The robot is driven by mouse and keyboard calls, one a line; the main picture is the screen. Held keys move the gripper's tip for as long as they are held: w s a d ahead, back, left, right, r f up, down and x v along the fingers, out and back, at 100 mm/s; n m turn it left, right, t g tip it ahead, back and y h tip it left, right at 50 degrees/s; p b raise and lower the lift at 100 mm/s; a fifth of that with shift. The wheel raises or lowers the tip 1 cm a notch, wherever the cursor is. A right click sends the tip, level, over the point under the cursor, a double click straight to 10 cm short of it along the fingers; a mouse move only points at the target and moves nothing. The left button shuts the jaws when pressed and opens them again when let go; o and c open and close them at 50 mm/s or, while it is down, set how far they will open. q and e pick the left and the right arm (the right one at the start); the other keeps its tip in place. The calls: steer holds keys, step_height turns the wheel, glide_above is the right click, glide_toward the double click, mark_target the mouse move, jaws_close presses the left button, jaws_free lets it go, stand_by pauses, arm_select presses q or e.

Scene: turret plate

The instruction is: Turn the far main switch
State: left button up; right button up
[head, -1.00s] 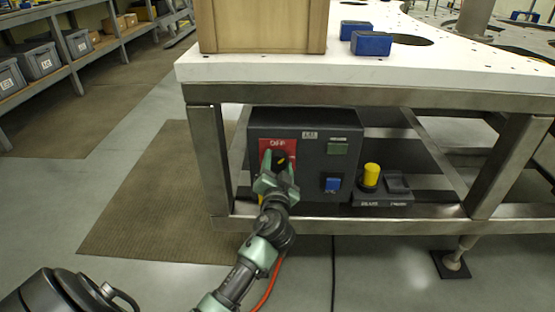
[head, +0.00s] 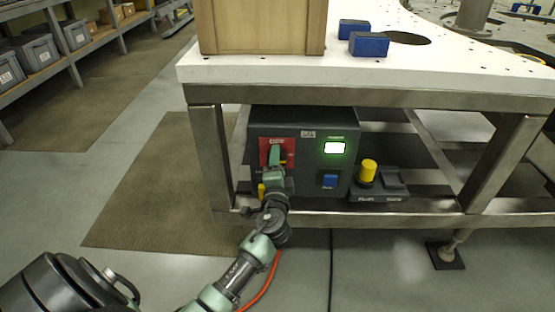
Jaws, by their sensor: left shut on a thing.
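The main switch has a red plate (head: 290,147) on the left of a dark control box (head: 310,180) under the white table. My left gripper (head: 275,160) is at the red plate, shut on the switch's knob, which it mostly hides. A blue button (head: 329,181) sits below the lamp. My right gripper is not in view.
A yellow button (head: 368,170) stands on a small dark unit (head: 378,195) right of the box. The white table top (head: 420,72) is above, on metal legs (head: 211,160). It carries a wooden crate (head: 262,27) and blue blocks (head: 369,44). A brown mat (head: 150,185) lies on the floor at left.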

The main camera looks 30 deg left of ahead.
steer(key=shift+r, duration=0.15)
arm_select(q)
steer(key=shift+m, duration=0.3)
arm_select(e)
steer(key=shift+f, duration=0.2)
arm_select(q)
steer(key=o, duration=1.4)
steer(key=shift+c, duration=0.2)
steer(key=v, duration=0.8)
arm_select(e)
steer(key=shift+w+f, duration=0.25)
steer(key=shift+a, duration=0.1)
